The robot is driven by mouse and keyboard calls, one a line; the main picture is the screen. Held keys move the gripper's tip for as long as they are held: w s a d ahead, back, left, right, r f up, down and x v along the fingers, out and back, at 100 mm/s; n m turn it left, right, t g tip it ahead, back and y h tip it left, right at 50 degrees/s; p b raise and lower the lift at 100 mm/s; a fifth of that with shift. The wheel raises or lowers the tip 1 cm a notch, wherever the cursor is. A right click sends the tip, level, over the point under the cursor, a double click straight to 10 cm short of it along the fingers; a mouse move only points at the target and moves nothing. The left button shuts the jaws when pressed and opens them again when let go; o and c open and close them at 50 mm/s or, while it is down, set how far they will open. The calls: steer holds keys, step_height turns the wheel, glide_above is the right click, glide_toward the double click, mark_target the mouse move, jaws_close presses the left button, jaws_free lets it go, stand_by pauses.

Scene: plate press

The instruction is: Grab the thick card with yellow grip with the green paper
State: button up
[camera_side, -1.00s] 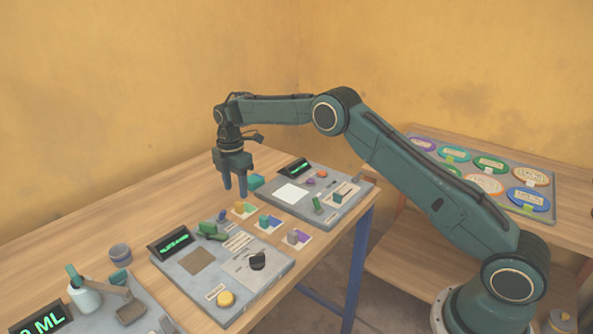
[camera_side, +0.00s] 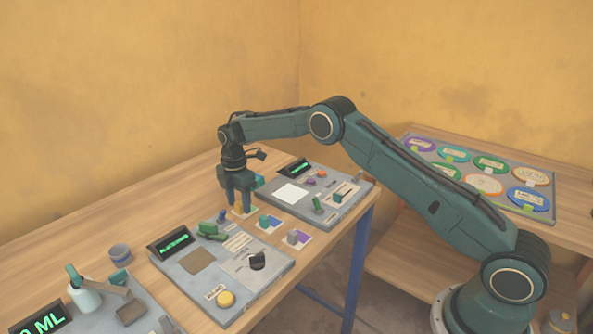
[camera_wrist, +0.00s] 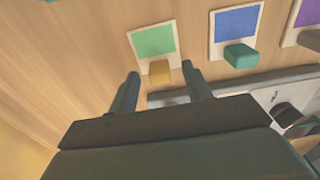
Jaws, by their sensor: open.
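The card with the green paper (camera_wrist: 153,40) and a yellow grip (camera_wrist: 159,72) lies flat on the table in the wrist view. My gripper (camera_wrist: 160,82) is open, its two fingers on either side of the yellow grip. In the side view my gripper (camera_side: 240,208) points down over this card, and its fingers hide most of it. I cannot tell whether the fingers touch the grip.
A card with blue paper (camera_wrist: 236,22) and a teal grip (camera_wrist: 240,54) lies beside it, then one with purple paper (camera_wrist: 312,12). Grey panels with knobs stand nearby: one (camera_side: 225,265) in front, one (camera_side: 340,212) behind. Round plates (camera_side: 490,185) lie on a rack at right.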

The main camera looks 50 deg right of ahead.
mark_target(239, 202)
steer(key=c, duration=1.1)
steer(key=shift+o, duration=0.2)
steer(key=shift+r, duration=0.15)
step_height(239, 202, up, 20)
stand_by(0.4)
stand_by(0.5)
